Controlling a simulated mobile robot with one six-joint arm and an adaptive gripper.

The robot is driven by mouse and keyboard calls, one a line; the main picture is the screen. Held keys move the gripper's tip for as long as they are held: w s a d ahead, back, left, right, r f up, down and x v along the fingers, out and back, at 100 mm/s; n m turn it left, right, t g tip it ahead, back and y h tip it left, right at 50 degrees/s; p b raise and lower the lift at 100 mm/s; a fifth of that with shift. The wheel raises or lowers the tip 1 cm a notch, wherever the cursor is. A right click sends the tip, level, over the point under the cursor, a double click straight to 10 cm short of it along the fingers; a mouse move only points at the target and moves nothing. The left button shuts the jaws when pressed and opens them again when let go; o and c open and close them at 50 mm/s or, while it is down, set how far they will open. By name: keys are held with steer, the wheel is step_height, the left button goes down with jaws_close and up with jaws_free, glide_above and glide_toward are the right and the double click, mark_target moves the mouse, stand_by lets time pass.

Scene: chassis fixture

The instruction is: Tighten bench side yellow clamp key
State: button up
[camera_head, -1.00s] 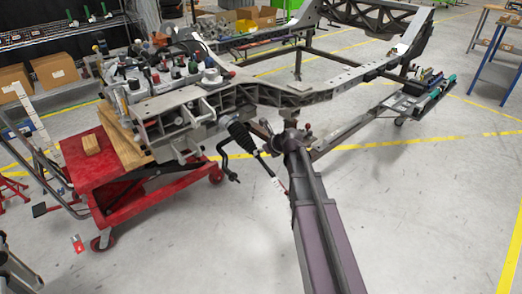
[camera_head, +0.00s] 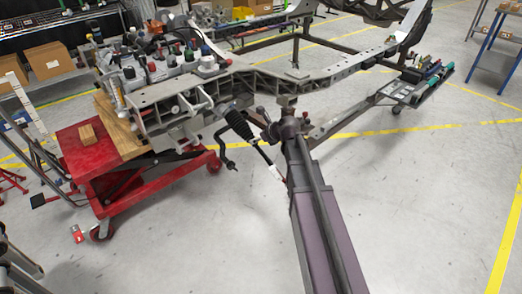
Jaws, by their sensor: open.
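No yellow clamp key can be made out; at this size the small parts on the fixture are not clear.
A red wheeled cart (camera_head: 88,153) stands at left under the frame's end, with wood blocks on it. Cluttered small parts (camera_head: 165,68) sit above it. A blue-legged table (camera_head: 483,50) is at upper right. The floor at lower right and lower left of the beam is mostly clear.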

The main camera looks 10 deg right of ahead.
steer(key=shift+n, duration=0.6)
